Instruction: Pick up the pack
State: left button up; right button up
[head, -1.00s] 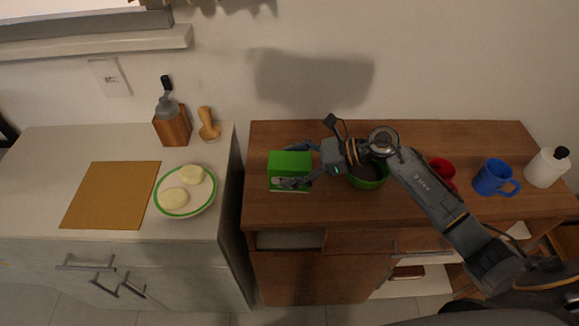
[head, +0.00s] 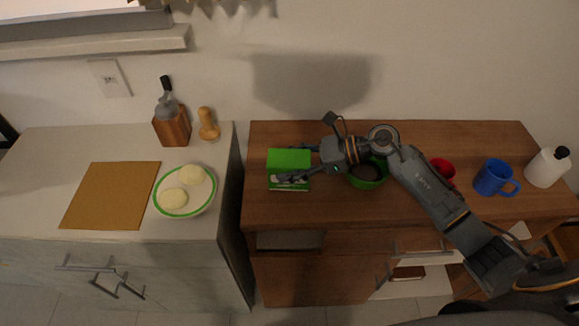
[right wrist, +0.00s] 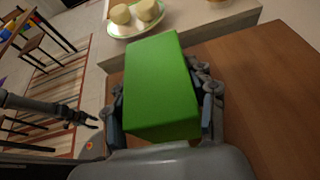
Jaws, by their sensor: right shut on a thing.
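The green pack (head: 288,160) is a box at the left end of the brown wooden cabinet top. My right gripper (head: 299,166) comes from the right with its fingers on both sides of the pack. In the right wrist view the pack (right wrist: 160,85) fills the space between the fingers of the right gripper (right wrist: 160,108), which is shut on it. The pack looks upright; whether it touches the wood cannot be told. My left gripper does not show in the head view.
A green bowl (head: 366,176) stands under my right arm. A red mug (head: 441,168), blue mug (head: 493,178) and white bottle (head: 546,168) stand to the right.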

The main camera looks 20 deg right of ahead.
jog(key=r, duration=0.2)
jog(key=b, duration=0.1)
jog(key=shift+s+d+r, duration=0.2)
jog(key=shift+d+r, duration=0.05)
jog(key=shift+r, duration=0.15)
jog(key=s+r, duration=0.1)
jog(key=s+d+r+b, duration=0.1)
jog(key=s+d+r, duration=0.1)
jog(key=r, duration=0.1)
jog(key=shift+d, duration=0.1)
jog(key=s+d+r+b, duration=0.4)
jog(key=s+d+r, duration=0.15)
jog(key=s, duration=0.25)
jog(key=m+t+h, duration=0.2)
jog(key=m+t, duration=0.1)
send_near(305, 166)
jog(key=shift+s+a+f, duration=0.4)
jog(key=shift+a+f, duration=0.3)
jog(key=shift+a, duration=0.25)
jog(key=shift+s+a+f, duration=0.45)
jog(key=shift+a+f, duration=0.2)
jog(key=shift+a, duration=0.35)
jog(key=shift+s+a+f, duration=0.4)
jog(key=shift+a+f, duration=0.3)
jog(key=shift+a, duration=0.25)
jog(key=shift+r, duration=0.1)
